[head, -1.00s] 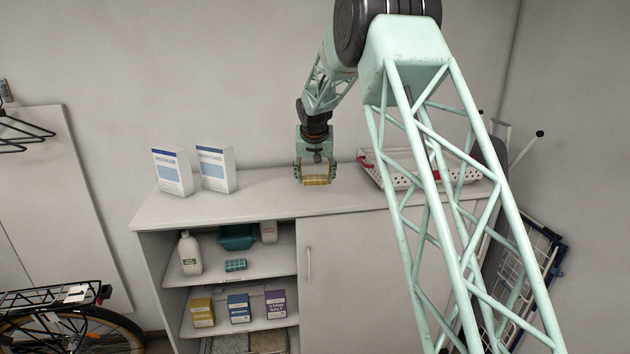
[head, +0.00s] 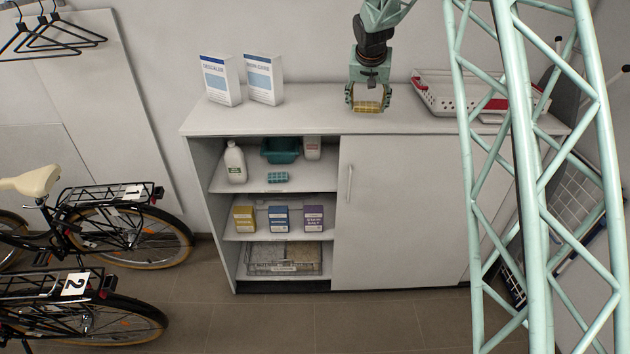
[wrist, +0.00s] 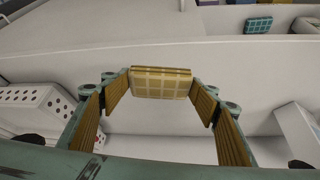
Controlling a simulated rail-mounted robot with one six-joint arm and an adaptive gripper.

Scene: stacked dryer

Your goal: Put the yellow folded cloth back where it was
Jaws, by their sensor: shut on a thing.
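The yellow folded cloth (head: 367,106) is between the fingers of my gripper (head: 367,97), at the top of the white cabinet (head: 300,121). The gripper is shut on it and points down. In the wrist view the cloth (wrist: 161,83) shows a pale grid pattern and sits between the finger pads. I cannot tell whether it touches the cabinet top. A teal folded cloth (head: 277,177) lies on the cabinet's upper open shelf, also in the wrist view (wrist: 257,25).
Two white boxes (head: 221,82) (head: 264,80) stand left of the gripper. A white perforated basket (head: 440,92) with red parts is to the right. The upper shelf holds a white bottle (head: 235,163) and a teal tub (head: 280,150). A sliding door (head: 405,210) covers the cabinet's middle.

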